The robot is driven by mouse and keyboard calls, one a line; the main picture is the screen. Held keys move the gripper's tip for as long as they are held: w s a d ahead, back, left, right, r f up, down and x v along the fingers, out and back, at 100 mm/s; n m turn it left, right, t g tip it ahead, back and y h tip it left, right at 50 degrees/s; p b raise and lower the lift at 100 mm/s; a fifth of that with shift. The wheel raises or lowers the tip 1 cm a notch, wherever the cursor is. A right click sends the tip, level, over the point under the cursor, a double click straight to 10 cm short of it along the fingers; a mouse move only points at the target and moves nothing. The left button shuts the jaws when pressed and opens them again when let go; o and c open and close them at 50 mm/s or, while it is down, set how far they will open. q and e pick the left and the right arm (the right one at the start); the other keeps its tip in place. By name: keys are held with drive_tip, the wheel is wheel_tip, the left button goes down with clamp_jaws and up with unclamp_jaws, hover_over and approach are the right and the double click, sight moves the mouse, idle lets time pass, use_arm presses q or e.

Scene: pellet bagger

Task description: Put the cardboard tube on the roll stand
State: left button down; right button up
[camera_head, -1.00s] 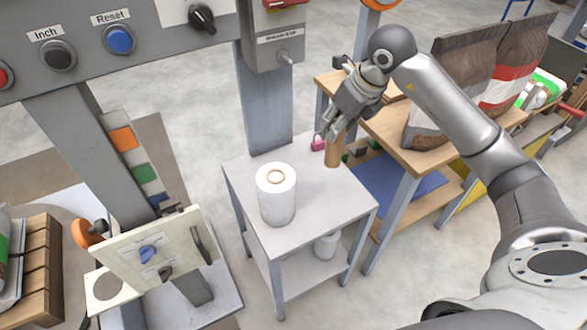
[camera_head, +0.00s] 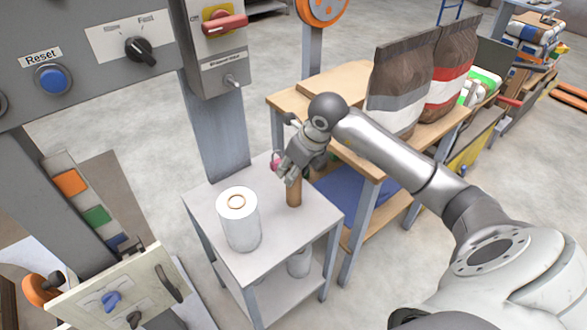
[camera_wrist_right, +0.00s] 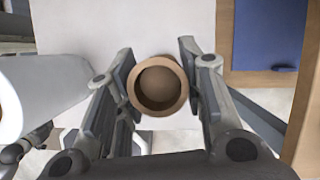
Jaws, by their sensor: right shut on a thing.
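The cardboard tube (camera_head: 294,193) is a short brown hollow cylinder, held upright in my right gripper (camera_head: 291,177). In the right wrist view I look down its round open end (camera_wrist_right: 158,85), between the two fingers of the right gripper (camera_wrist_right: 160,88). The tube's lower end is at or just above the top of the grey two-level stand (camera_head: 270,255), toward its right side; I cannot tell whether it touches. A white roll (camera_head: 240,228) with a brown core stands upright on that top, left of the tube. My left gripper is not in view.
A small pink thing (camera_head: 276,162) sits behind my gripper. Right of the stand is a wooden workbench (camera_head: 352,160) with brown bags (camera_head: 402,90) and a blue sheet (camera_head: 352,192) below. The grey machine panel (camera_head: 85,50) rises at the left.

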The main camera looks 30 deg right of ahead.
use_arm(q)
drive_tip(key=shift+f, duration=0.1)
use_arm(e)
drive_tip(key=o, duration=1)
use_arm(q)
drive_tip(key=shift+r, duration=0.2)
use_arm(e)
drive_tip(key=shift+o, duration=0.2)
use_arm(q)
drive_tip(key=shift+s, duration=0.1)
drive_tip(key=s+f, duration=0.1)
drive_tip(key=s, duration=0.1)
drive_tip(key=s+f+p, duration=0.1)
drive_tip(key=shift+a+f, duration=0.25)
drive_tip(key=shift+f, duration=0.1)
use_arm(e)
drive_tip(key=v, duration=1.2)
